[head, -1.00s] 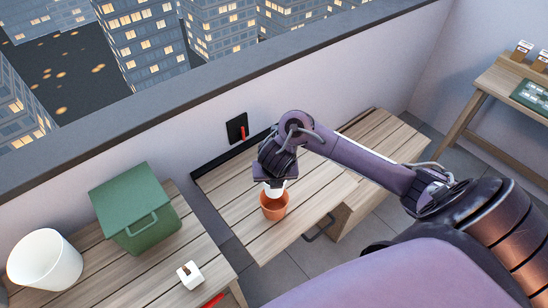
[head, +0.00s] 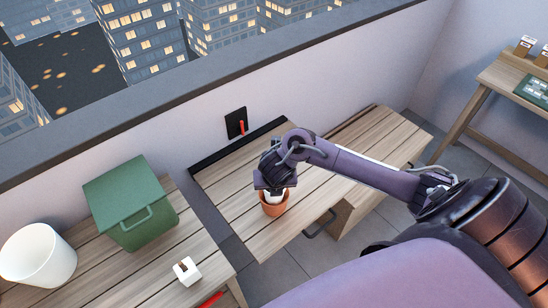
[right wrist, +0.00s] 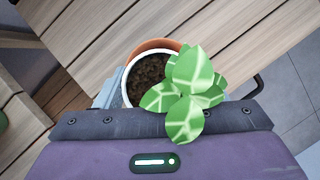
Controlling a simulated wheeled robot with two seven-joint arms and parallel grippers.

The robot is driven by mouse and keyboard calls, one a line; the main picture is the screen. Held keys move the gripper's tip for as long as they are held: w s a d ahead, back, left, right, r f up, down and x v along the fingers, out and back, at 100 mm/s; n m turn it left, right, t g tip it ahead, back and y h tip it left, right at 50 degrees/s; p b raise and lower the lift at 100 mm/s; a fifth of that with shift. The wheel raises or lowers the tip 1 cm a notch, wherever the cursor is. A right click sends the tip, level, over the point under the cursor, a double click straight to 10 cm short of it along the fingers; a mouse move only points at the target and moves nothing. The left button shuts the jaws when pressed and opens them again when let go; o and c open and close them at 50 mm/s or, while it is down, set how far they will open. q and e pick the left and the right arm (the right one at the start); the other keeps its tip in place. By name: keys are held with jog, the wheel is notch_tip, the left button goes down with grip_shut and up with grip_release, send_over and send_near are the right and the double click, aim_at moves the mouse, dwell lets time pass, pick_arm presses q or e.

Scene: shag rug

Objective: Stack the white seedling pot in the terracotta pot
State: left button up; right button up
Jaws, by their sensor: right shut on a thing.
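The terracotta pot (head: 273,210) stands upright on the slatted wooden bench, and its orange rim shows just beyond the white pot in the right wrist view (right wrist: 152,43). The white seedling pot (head: 275,197) is down in the mouth of the terracotta pot. In the right wrist view the white seedling pot (right wrist: 127,80) holds dark soil and a plant with green, pale-veined leaves (right wrist: 185,95). My right gripper (head: 274,191) is shut on the white seedling pot from above. How deep the white pot sits is partly hidden. My left gripper is not in view.
A green lidded box (head: 131,203), a large white pot (head: 38,256) and a small white block-like object (head: 187,271) stand on the nearer left bench. The wooden bench (head: 335,170) is clear right of the terracotta pot. A wall runs behind.

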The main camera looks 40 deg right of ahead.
jog(key=shift+f, duration=0.4)
jog(key=o, duration=1.1)
jog(key=shift+r, duration=0.3)
jog(key=p+v, duration=0.2)
jog(key=v, duration=0.1)
jog(key=p+v, duration=0.2)
jog(key=v, duration=0.2)
jog(key=p+v, duration=0.3)
jog(key=v, duration=0.1)
jog(key=shift+w+d+r, duration=0.1)
jog(key=shift+w+r, duration=0.1)
jog(key=shift+r, duration=0.1)
jog(key=shift+s+r+p, duration=0.35)
jog(key=shift+r+p, duration=0.2)
jog(key=shift+p, duration=0.1)
